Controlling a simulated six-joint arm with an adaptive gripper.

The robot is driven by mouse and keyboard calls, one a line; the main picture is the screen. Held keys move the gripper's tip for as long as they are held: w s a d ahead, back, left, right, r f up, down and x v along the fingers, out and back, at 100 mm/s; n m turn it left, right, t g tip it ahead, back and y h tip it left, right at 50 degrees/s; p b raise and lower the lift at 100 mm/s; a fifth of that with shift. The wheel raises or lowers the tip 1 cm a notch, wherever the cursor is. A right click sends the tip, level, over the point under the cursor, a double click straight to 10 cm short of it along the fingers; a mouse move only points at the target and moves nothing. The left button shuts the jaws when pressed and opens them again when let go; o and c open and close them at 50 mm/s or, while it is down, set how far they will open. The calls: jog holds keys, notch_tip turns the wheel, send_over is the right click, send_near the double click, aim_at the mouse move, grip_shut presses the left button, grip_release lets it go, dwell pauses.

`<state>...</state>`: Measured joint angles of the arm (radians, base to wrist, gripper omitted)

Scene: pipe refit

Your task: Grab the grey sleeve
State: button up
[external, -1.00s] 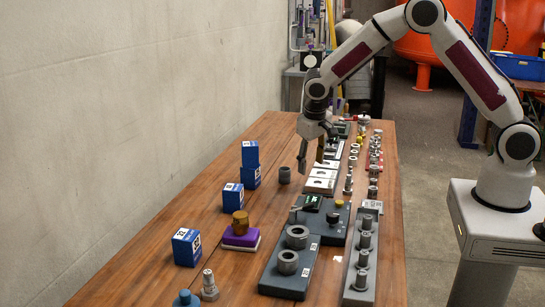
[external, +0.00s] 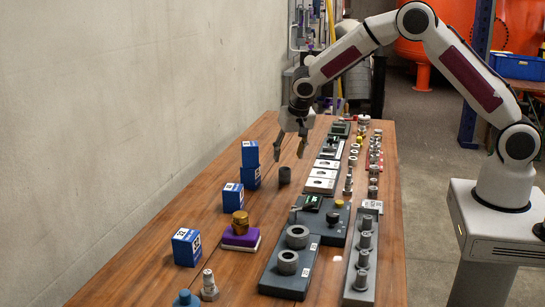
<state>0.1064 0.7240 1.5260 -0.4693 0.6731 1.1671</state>
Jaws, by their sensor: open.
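Nothing shows between the fingers. The fingertips appear just above or beyond the sleeve in this view; the exact gap in height and depth cannot be told. The sleeve's upper rim is visible.
Blue boxes (external: 249,166) stand left of the sleeve. A brass part (external: 240,222) sits on a purple block. Grey rings (external: 297,236) stand on a dark plate in front. Light plates (external: 320,180) and rows of metal fittings (external: 365,240) lie to the right. The table's left strip is mostly clear.

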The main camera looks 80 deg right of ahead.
aim_at(285, 175)
jog(key=shift+x, duration=1.25)
jog(key=shift+f, duration=0.15)
jog(key=shift+a+x, duration=0.15)
jog(key=shift+x, duration=1.1)
jog(key=shift+a+x, duration=0.15)
jog(key=shift+x, duration=1.15)
jog(key=c, duration=1)
